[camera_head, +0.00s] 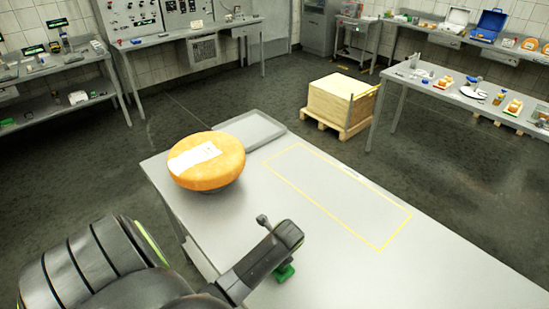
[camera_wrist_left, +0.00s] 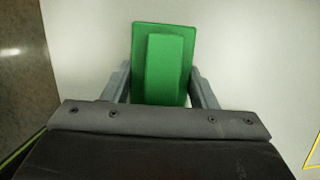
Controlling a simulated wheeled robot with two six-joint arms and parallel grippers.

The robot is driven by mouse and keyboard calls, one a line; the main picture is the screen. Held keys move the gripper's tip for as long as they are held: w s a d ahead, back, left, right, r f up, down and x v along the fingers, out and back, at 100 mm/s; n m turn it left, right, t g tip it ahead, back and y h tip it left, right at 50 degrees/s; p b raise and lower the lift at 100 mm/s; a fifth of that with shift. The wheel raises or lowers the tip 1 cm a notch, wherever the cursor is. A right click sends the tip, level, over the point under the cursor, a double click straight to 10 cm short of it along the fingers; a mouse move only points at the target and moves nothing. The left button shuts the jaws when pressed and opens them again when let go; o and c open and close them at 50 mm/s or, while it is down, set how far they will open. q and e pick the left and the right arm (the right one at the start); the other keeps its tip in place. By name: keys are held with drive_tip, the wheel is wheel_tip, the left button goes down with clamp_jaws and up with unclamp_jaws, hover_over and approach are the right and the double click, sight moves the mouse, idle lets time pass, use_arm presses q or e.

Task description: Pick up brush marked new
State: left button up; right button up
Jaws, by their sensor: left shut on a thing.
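A green brush (camera_wrist_left: 166,65) is between the two grey fingers of my left gripper (camera_wrist_left: 163,88) in the left wrist view, which is shut on it. Its flat green back with a raised block faces the camera. Any marking on it is not readable. In the head view, my left gripper (camera_head: 275,262) is over the near part of the grey table (camera_head: 375,275), and a small part of the green brush (camera_head: 285,273) shows below it. I cannot tell whether the brush touches the table. My right gripper is not in view.
An orange cheese wheel (camera_head: 210,173) with a white label (camera_head: 194,158) sits at the table's left edge. A shallow grey tray (camera_head: 262,128) lies behind it. A yellow outlined rectangle (camera_head: 383,247) marks bare tabletop. The table's right part is clear. A pallet with a box (camera_head: 340,100) stands on the floor beyond.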

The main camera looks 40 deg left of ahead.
use_arm(q)
wheel_tip(320, 180, up, 10)
drive_tip(key=shift+r+b, duration=0.1)
drive_tip(key=shift+b, duration=0.8)
